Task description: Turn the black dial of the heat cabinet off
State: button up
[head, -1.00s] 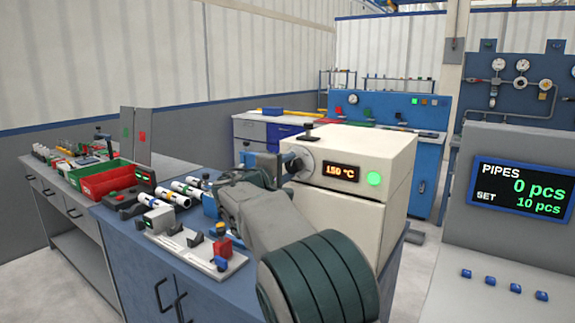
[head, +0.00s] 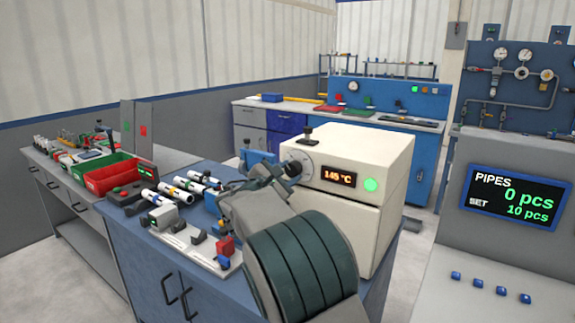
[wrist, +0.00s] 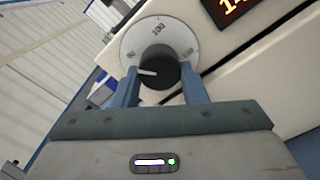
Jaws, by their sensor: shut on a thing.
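The heat cabinet (head: 360,150) is a cream box on the blue bench. Its display (head: 341,177) reads 145 °C, and a green lamp (head: 371,185) is lit beside it. The black dial (wrist: 158,70) sits on a pale round scale plate (wrist: 150,38) with numbers, 100 among them. A white pointer mark on the dial points left in the wrist view. My gripper (wrist: 160,88) has its two blue fingers on either side of the dial, shut on it. In the head view my wrist partly hides the dial.
White pipes with coloured bands (head: 180,189) lie on the bench left of my arm. A light fixture plate (head: 190,241) with small blocks is in front of them. A red bin (head: 108,180) stands further left. A PIPES counter screen (head: 515,196) shows 0 pcs at the right.

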jog(key=n+p, duration=0.4)
jog(key=shift+r+n+p, duration=0.2)
jog(key=shift+n+p, duration=0.1)
jog(key=n+p, duration=0.3)
jog(key=p, duration=0.1)
jog(key=shift+s+d+n, duration=0.1)
jog(key=shift+n, duration=0.3)
jog(key=n+p, duration=0.4)
jog(key=p, duration=0.2)
jog(key=shift+d, duration=0.1)
jog(key=n+p, duration=0.4)
jog(key=shift+s+f, duration=0.1)
jog(key=shift+f, duration=0.1)
jog(key=o, duration=1)
jog(key=shift+c, duration=0.2)
